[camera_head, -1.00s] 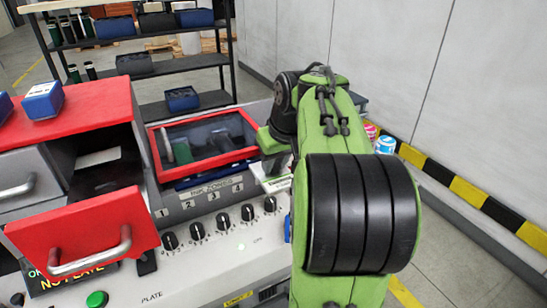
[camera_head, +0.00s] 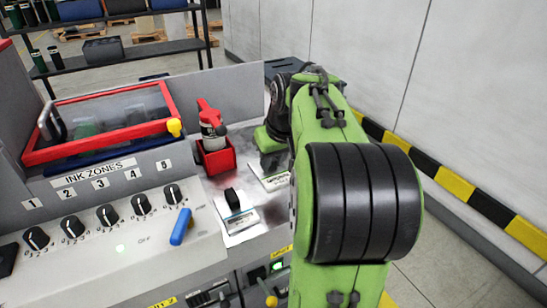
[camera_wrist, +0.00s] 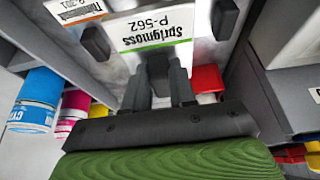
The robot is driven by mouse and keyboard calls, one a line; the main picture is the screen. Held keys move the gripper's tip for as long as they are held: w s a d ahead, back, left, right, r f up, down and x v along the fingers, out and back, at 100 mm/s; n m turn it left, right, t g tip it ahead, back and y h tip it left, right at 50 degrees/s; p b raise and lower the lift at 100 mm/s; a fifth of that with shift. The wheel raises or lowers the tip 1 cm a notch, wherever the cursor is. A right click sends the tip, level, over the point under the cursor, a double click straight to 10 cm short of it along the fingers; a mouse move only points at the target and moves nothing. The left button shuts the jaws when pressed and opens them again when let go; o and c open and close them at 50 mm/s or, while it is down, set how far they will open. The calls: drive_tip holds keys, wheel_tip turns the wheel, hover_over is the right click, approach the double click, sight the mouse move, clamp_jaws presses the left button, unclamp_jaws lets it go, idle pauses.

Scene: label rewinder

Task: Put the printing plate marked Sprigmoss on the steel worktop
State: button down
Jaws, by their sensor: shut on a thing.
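The Sprigmoss plate shows its label (camera_wrist: 155,30) in the wrist view, white with a green stripe and reading P-562, upside down. My gripper (camera_wrist: 160,85) is shut at the near edge of this label; the exact grip point is hidden. In the head view my gripper (camera_head: 270,160) points down over a white-labelled plate (camera_head: 277,181) at the right of the press. The shiny steel worktop (camera_head: 262,212) lies around and in front of it. I cannot tell whether the plate touches the worktop.
A plate with a black knob (camera_head: 237,219) lies close by, left of my gripper. A red holder (camera_head: 216,158) with a red-topped bottle (camera_head: 211,125) stands behind it. An orange-striped plate label (camera_wrist: 75,10) and a cyan can (camera_wrist: 35,100) show in the wrist view. A blue lever (camera_head: 181,226) sticks up.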

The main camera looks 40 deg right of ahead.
drive_tip(key=shift+d+f+b, duration=0.1)
drive_tip(key=shift+f+b, duration=2.9)
drive_tip(key=shift+f, duration=0.7)
drive_tip(key=shift+f, duration=0.3)
drive_tip(key=c, duration=0.8)
unclamp_jaws()
drive_tip(key=shift+c, duration=0.2)
drive_tip(key=p+v, duration=0.8)
drive_tip(key=v, duration=0.7)
drive_tip(key=shift+r, duration=0.4)
drive_tip(key=shift+s, duration=0.1)
